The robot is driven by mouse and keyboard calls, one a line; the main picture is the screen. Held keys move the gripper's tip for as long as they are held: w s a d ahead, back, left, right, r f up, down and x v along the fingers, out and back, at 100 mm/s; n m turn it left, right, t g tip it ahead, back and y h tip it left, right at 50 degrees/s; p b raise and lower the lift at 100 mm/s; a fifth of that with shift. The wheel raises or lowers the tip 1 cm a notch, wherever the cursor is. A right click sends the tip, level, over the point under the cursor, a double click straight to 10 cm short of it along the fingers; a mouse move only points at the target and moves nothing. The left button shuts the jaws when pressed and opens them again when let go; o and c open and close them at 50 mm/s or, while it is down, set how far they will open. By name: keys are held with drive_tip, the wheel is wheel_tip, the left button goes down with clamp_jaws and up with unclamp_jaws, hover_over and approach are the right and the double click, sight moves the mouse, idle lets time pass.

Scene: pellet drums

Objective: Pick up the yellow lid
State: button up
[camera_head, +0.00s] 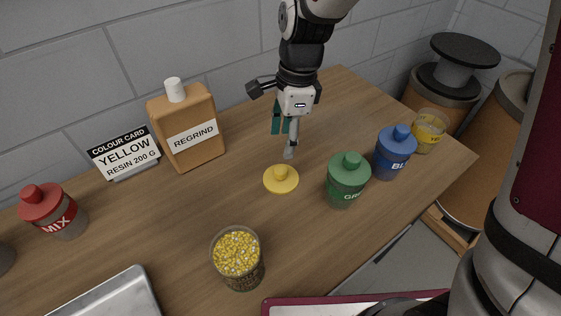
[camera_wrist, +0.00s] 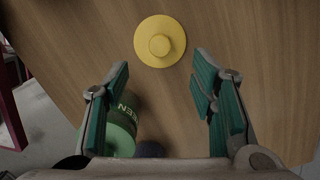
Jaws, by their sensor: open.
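The yellow lid (camera_head: 281,180) lies flat on the wooden table, with its round knob facing up. In the wrist view the yellow lid (camera_wrist: 160,42) sits beyond the fingertips, roughly centred between them. My gripper (camera_head: 285,150) is above the table, just behind the lid in the head view, apart from it. In the wrist view my gripper (camera_wrist: 160,82) has its two teal-padded fingers spread wide with nothing between them.
A green-lidded jar (camera_head: 347,178) stands close right of the lid, with a blue-lidded jar (camera_head: 393,152) and an open yellow jar (camera_head: 429,130) beyond. An open jar of yellow pellets (camera_head: 237,258), a REGRIND bottle (camera_head: 188,130), a colour card (camera_head: 125,158), a red-lidded jar (camera_head: 55,211) and a metal tray (camera_head: 108,298) stand left.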

hover_over(281, 169)
wheel_tip(281, 169, down, 6)
drive_tip(key=shift+w+d, duration=0.15)
drive_tip(key=shift+a+f, duration=0.2)
drive_tip(key=shift+f, duration=2.45)
drive_tip(key=shift+c, duration=0.5)
drive_tip(key=c, duration=0.9)
